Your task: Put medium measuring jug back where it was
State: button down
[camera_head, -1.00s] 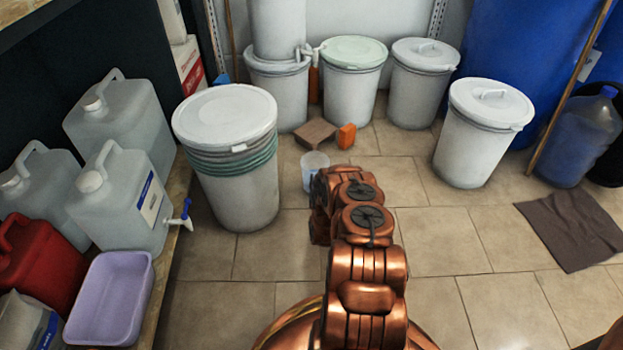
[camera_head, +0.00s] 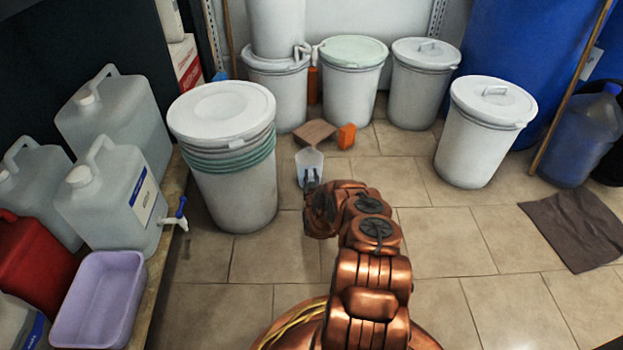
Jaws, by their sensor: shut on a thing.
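The measuring jug (camera_head: 309,160), a small translucent white vessel, shows just beyond the end of my arm, to the right of the drum with green bands. My gripper (camera_head: 312,182) is at the jug's near side, with its dark fingers against the jug. It is shut on the jug, though my wrist partly hides the grip. The jug looks roughly upright. I cannot tell whether its base touches the floor.
A lidded drum with green bands (camera_head: 226,165) stands close to the left. A brown block (camera_head: 314,132) and an orange box (camera_head: 346,136) lie behind the jug. More lidded drums (camera_head: 484,135) stand at the back. A lilac basin (camera_head: 98,300) sits on the left shelf. Right-hand floor is mostly clear.

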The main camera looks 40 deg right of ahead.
dwell(0.3)
jog(key=c, duration=1)
grip_release()
jog(key=p+v, duration=0.4)
jog(key=v, duration=0.8)
jog(key=shift+w, duration=0.1)
